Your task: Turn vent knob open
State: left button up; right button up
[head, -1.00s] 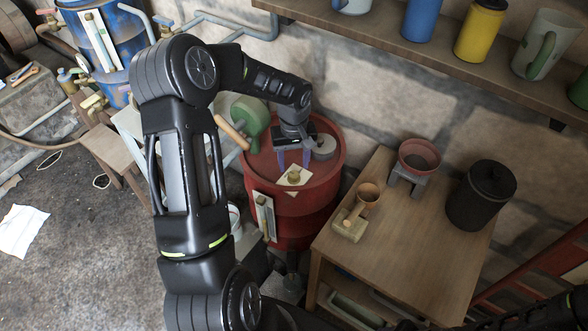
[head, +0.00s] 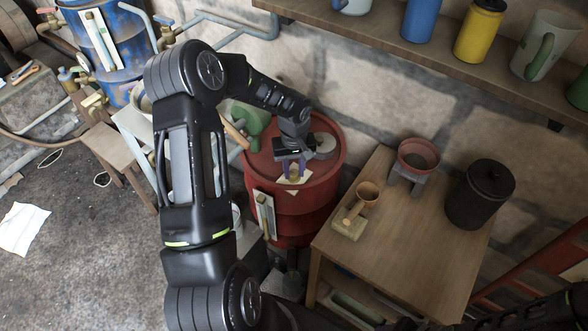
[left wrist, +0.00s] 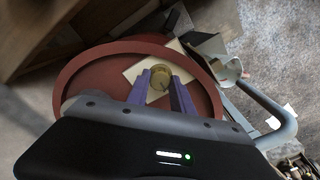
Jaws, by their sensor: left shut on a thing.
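The vent knob (left wrist: 160,80) is a small brass-coloured round knob on a pale square plate (left wrist: 134,73) on top of the red drum (head: 312,206). My left gripper (head: 292,171) comes down over the drum top from above. In the left wrist view its two purple fingers (left wrist: 161,88) stand on either side of the knob and are shut on it. In the head view the gripper mostly hides the knob, and the pale plate (head: 293,187) shows beneath it.
A grey round cap (head: 324,146) stands on the drum beside the gripper. A green can (head: 247,121) is behind at the left.

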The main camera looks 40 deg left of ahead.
pick_arm(q)
grip_shut()
jog(key=shift+m+b, duration=0.3)
jog(key=shift+m, duration=0.1)
jog(key=m+b, duration=0.1)
jog(key=m, duration=0.1)
jog(key=shift+f+m, duration=0.1)
jog(key=shift+m, duration=0.2)
jog(key=m+b, duration=0.2)
jog(key=m, duration=0.2)
jog(key=m+b, duration=0.1)
jog(key=m, duration=0.9)
jog(key=shift+m, duration=0.3)
